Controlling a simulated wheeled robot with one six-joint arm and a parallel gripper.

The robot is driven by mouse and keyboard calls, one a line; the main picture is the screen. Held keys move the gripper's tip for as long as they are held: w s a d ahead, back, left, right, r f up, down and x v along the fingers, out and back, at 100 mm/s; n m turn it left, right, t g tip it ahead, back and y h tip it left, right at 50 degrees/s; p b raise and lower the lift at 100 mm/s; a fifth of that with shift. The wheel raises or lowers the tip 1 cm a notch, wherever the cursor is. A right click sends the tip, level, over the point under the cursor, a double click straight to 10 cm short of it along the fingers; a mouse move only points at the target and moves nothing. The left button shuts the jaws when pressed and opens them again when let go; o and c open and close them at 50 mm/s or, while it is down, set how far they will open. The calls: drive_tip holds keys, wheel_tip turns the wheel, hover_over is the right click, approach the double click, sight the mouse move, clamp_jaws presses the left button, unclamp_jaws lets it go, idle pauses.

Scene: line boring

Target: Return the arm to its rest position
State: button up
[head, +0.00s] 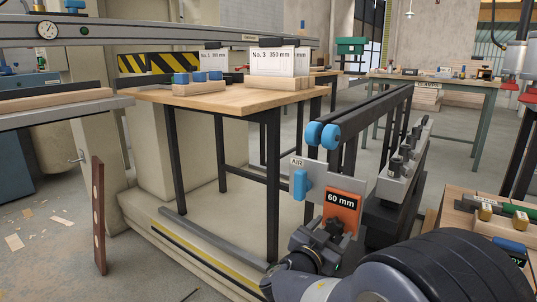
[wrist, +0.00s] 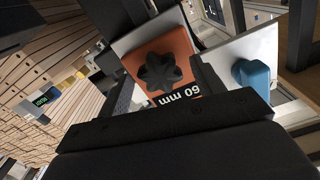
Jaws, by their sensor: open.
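My arm reaches in from the lower right of the head view. My gripper (head: 322,236) is at an orange block marked 60 mm (head: 344,203), at the end of a dark rail stand. In the wrist view the orange block (wrist: 128,45) has a black star-shaped knob (wrist: 164,72) on its face. My gripper's dark jaws (wrist: 168,92) are apart, on either side of the knob. I cannot tell whether they touch it. Nothing is seen held.
A grey plate marked AIR with a blue handle (head: 300,185) is beside the orange block. Blue rollers (head: 323,135) sit above it. A wooden-topped table (head: 225,98) stands left, and a small bench (head: 455,222) stands close on the right. Open floor shows at lower left.

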drive_tip(key=v, duration=0.6)
drive_tip(key=x, duration=0.8)
drive_tip(key=shift+s, duration=0.1)
drive_tip(key=shift+s+a+n, duration=0.1)
drive_tip(key=shift+a+n, duration=0.05)
drive_tip(key=shift+n, duration=0.65)
drive_tip(key=n, duration=0.4)
drive_tip(key=shift+n, duration=1.8)
